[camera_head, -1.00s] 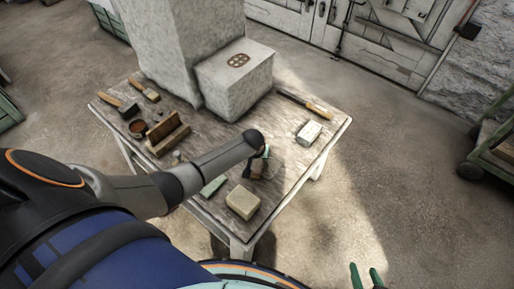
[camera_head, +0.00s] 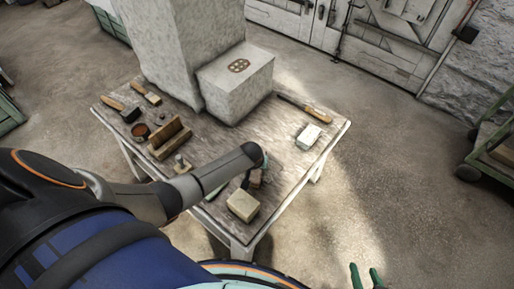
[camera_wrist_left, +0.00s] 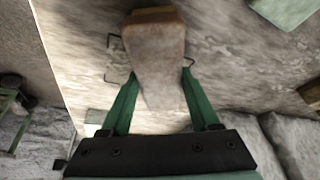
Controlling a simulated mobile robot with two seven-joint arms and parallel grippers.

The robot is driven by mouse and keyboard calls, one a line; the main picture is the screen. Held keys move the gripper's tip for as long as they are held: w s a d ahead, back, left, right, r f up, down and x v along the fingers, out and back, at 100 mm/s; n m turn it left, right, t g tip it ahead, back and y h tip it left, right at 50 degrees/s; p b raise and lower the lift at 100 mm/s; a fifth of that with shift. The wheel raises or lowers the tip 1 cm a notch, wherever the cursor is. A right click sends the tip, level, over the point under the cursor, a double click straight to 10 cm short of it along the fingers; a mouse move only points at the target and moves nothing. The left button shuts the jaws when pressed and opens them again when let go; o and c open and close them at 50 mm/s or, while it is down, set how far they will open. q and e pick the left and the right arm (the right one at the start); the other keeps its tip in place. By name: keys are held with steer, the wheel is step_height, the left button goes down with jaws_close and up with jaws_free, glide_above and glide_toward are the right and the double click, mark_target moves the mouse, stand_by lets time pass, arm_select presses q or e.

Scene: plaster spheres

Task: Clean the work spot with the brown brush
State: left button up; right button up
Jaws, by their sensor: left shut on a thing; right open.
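My left gripper (camera_wrist_left: 156,88) is shut on the brown brush (camera_wrist_left: 155,50), between two green fingers. The brush is held over or against the worn wooden tabletop; contact cannot be told. In the head view the brush (camera_head: 256,178) shows partly beneath my left gripper (camera_head: 261,165), near the table's front. A thin dark outline (camera_wrist_left: 111,72) on the tabletop shows beside the brush in the left wrist view; the brush hides part of it. My right gripper (camera_head: 367,277) is open and empty at the bottom edge, off the table.
A cream block (camera_head: 243,204) lies close in front of the brush. A pale block (camera_head: 308,137) and a wood-handled tool (camera_head: 305,108) lie right. Stone blocks (camera_head: 230,95) stand at the back. A wooden holder (camera_head: 168,138), cup (camera_head: 140,130) and dark brush (camera_head: 121,108) lie left.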

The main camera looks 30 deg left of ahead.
arm_select(q)
steer(key=shift+s+d+p, duration=0.2)
steer(key=shift+s+p, duration=0.1)
steer(key=shift+s, duration=0.25)
steer(key=shift+w+a+f+b, duration=0.1)
steer(key=shift+w+a+b, duration=0.05)
steer(key=shift+w+b, duration=0.3)
steer(key=shift+w+a+b, duration=0.3)
steer(key=shift+w+b, duration=0.25)
steer(key=shift+w, duration=0.25)
steer(key=shift+w+a+b, duration=0.3)
steer(key=shift+w+b, duration=0.2)
steer(key=shift+w, duration=0.3)
steer(key=shift+s+d+r+p, duration=0.15)
steer(key=shift+s+p, duration=0.3)
steer(key=shift+p, duration=0.1)
steer(key=shift+s+d+r+p, duration=0.15)
steer(key=shift+s+p, duration=0.25)
steer(key=shift+p, duration=0.1)
steer(key=shift+s+d+f+p, duration=0.1)
steer(key=shift+s+d+p, duration=0.15)
steer(key=shift+s+p, duration=0.35)
steer(key=shift+s+d+p, duration=0.2)
steer(key=shift+s+p, duration=0.15)
steer(key=shift+s, duration=0.3)
